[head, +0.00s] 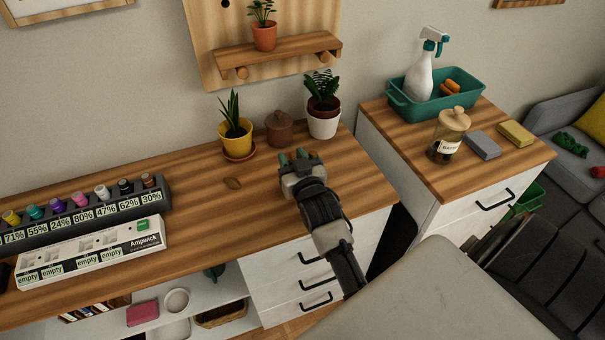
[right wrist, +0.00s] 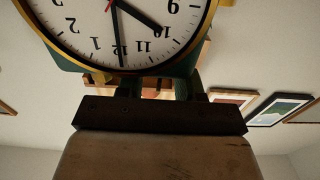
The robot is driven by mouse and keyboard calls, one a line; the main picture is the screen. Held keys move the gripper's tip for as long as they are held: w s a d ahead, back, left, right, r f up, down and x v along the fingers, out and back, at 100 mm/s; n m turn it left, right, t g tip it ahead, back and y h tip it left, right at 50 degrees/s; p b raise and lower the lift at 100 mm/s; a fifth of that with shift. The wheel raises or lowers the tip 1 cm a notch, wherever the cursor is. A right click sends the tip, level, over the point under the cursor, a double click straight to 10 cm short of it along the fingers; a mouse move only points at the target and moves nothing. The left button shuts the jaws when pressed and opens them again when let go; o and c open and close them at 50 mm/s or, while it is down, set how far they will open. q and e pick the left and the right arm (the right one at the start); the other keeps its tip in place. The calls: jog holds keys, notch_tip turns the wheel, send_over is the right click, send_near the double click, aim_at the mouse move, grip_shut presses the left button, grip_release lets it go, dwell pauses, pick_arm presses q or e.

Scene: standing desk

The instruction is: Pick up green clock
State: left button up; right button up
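The green clock (right wrist: 95,30) fills the top of the right wrist view, close to my right gripper. It has a white face, black numerals and hands, a gold rim and a green body, and it appears upside down and cut off by the frame. My right gripper (head: 294,157) is over the desk; in its wrist view (right wrist: 160,90) the two fingers stand apart with a gap between them, by the clock's edge. I cannot tell whether they touch it. In the head view the clock is not clearly visible; greenish bits show at the fingertips. My left gripper is not in view.
The wooden desk (head: 200,232) carries a yellow plant pot (head: 236,138), a brown lidded pot (head: 279,128) and a white-potted plant (head: 323,122) behind the gripper. A labelled rack (head: 90,252) stands left. A higher cabinet at right holds a teal tray (head: 465,88) and a jar (head: 448,135).

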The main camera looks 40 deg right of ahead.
jog(key=shift+w, duration=0.2)
grip_shut()
dwell(1.3)
